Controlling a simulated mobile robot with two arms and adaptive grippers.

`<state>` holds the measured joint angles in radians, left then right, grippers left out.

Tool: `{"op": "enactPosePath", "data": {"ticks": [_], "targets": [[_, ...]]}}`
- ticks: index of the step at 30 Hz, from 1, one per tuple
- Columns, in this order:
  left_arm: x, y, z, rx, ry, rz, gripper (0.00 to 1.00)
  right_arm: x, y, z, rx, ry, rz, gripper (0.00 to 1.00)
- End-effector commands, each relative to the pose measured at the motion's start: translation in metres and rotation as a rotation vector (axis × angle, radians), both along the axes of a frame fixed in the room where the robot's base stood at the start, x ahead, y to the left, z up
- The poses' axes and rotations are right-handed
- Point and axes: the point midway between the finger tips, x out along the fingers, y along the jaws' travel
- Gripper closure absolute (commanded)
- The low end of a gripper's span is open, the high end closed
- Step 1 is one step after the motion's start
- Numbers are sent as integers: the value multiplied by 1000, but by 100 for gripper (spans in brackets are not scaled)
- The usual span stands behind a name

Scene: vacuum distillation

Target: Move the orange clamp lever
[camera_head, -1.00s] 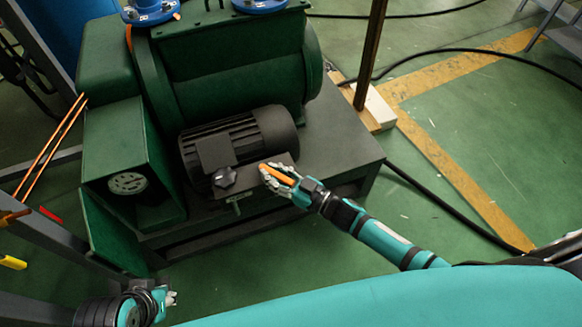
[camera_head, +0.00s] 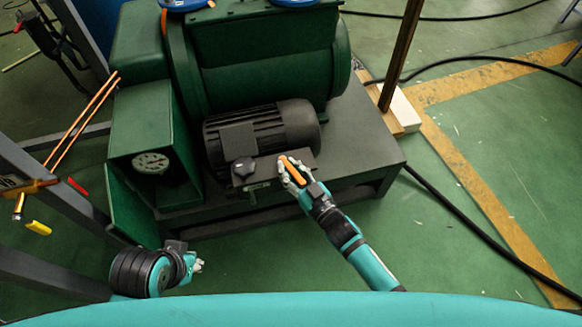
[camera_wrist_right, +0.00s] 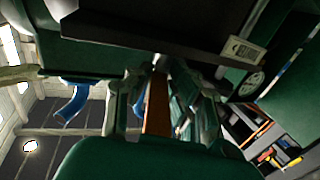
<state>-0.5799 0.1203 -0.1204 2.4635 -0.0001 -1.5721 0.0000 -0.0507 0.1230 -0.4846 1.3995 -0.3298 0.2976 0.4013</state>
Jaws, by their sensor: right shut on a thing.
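The orange clamp lever (camera_head: 293,172) is a slim orange bar at the front edge of the dark plate beside the black motor. My right gripper (camera_head: 288,166) is shut on it, with fingers on both sides. In the right wrist view the lever (camera_wrist_right: 157,108) shows as an orange-brown strip between the fingers; its far end is hard to make out. My left gripper (camera_head: 194,265) is low at the left, away from the lever, too small to tell open or shut.
The black motor (camera_head: 275,128) and a black star knob (camera_head: 244,170) lie just left of my right gripper. The green pump (camera_head: 265,70) stands behind, on a dark base (camera_head: 365,150). A black cable (camera_head: 465,215) runs across the floor at right. Grey frame rails stand at left.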

Motion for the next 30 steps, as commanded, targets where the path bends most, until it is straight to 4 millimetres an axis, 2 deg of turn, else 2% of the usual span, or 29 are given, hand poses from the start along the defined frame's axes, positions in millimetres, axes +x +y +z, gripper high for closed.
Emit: {"op": "enactPosePath", "data": {"ticks": [1, 2, 6, 17, 20, 30], "targets": [[0, 0, 0, 0, -1, 0, 100, -1, 0, -1, 0, 2, 0, 100], [0, 0, 0, 0, -1, 0, 100, -1, 0, -1, 0, 2, 0, 78], [1, 0, 0, 0, -2, 0, 100, 0, 0, -1, 0, 2, 0, 60], [3, -1, 4, -4, -14, 0, 100, -5, -4, -1, -1, 2, 0, 60], [2, -1, 3, -3, -11, 0, 100, -17, -12, -2, -2, 3, 0, 60], [2, 0, 2, -1, -8, 0, 100, -76, -51, -2, -2, 5, 0, 60]]}}
